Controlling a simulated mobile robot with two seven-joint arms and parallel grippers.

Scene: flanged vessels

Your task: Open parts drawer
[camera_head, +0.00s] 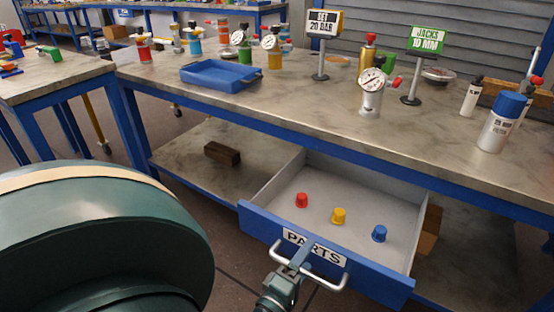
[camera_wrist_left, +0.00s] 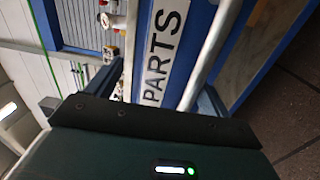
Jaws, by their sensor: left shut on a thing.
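The parts drawer (camera_head: 262,226) under the workbench is pulled well out, with its grey inside showing. A red cap (camera_head: 302,200), a yellow cap (camera_head: 339,215) and a blue cap (camera_head: 379,233) stand apart on its floor. Its blue front carries a white PARTS label (camera_head: 330,256) and a silver bar handle (camera_head: 335,286). My left gripper (camera_head: 293,268) is at the handle, left of its middle, shut on the bar. My right gripper is not in view.
On the bench (camera_head: 200,105) stand a blue tray (camera_head: 221,76), several gauged vessels, a SET 20 BAR sign (camera_head: 324,24) and a green JACKS 10 MM sign (camera_head: 428,39). A dark block (camera_head: 222,153) lies on the lower shelf. A second table (camera_head: 60,78) stands at left.

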